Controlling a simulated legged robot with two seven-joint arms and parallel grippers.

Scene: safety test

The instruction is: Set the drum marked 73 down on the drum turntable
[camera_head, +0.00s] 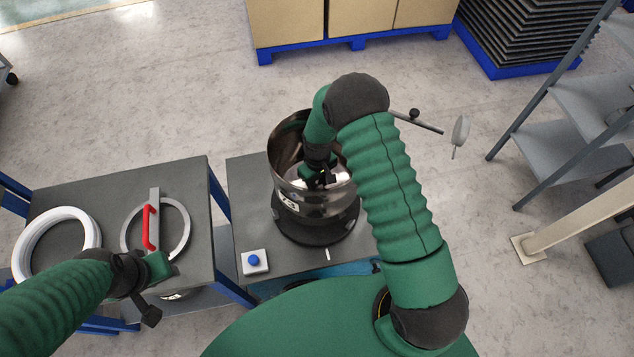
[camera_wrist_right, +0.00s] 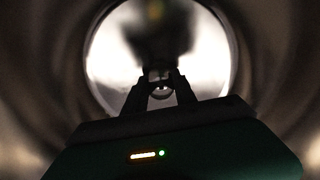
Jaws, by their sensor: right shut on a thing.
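The shiny metal drum marked 73 (camera_head: 300,199) is upright over the black drum turntable (camera_head: 318,237) in the head view.
The left table (camera_head: 110,205) bears a white ring (camera_head: 27,247) and a metal ring with a red handle (camera_head: 148,227). A blue button on a white box (camera_head: 254,262) is left of the turntable. Boxes on a blue pallet (camera_head: 360,43) and steps (camera_head: 560,145) stand beyond.

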